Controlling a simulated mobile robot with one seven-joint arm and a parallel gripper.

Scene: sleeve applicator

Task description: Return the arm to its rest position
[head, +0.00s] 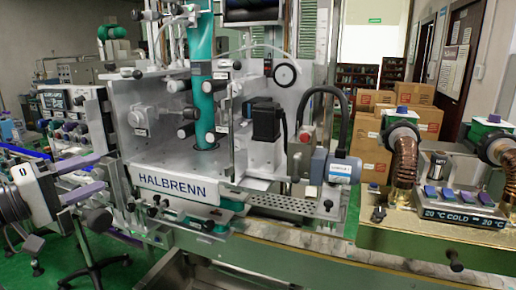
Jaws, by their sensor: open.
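My gripper (92,178) is at the left edge of the head view, with its dark wrist partly cut off by the picture edge. Its purple-grey fingers point right and stand apart, with nothing seen between them. The sleeve applicator (166,187), a pale machine marked HALBRENN, stands just right of the fingers. A teal sleeve column (204,90) runs down through its middle. I cannot tell how much clearance lies between the fingertips and the machine's left side.
A grey motor (335,167) sticks out at the machine's right. A bench (430,238) there carries a cold unit (462,212) and copper coils (405,165). Cardboard boxes (368,140) are stacked behind. Green floor (95,268) shows at lower left, with a wheeled stand's legs.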

